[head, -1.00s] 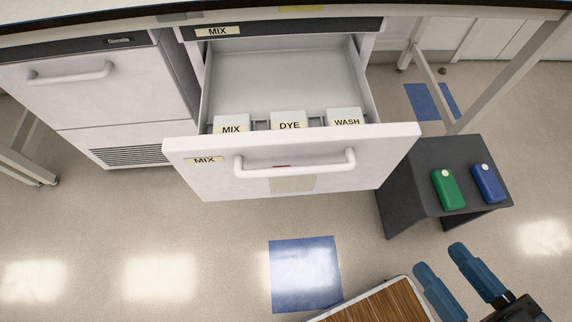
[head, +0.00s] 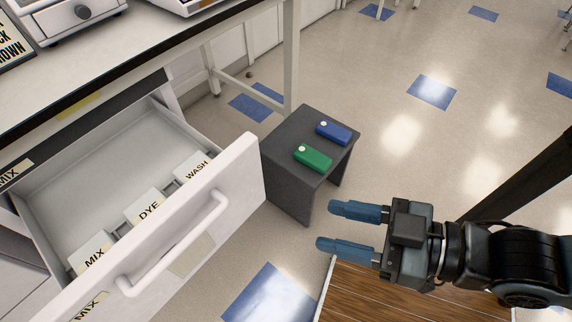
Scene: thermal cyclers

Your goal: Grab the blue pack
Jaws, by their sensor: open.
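The blue pack (head: 333,132) lies flat on a small dark grey stool (head: 287,168). It has a round pale spot near its left end. A green pack (head: 313,158) of like shape lies beside it, nearer to me. My gripper (head: 325,226) is open and empty, its two blue fingers pointing left. In the picture it is below the stool, apart from both packs.
An open drawer (head: 257,172) with boxes labelled MIX, DYE and WASH juts out left of the stool. A bench (head: 120,75) with equipment stands above the drawer. A wooden surface (head: 400,295) is below my gripper. The floor right of the stool is clear.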

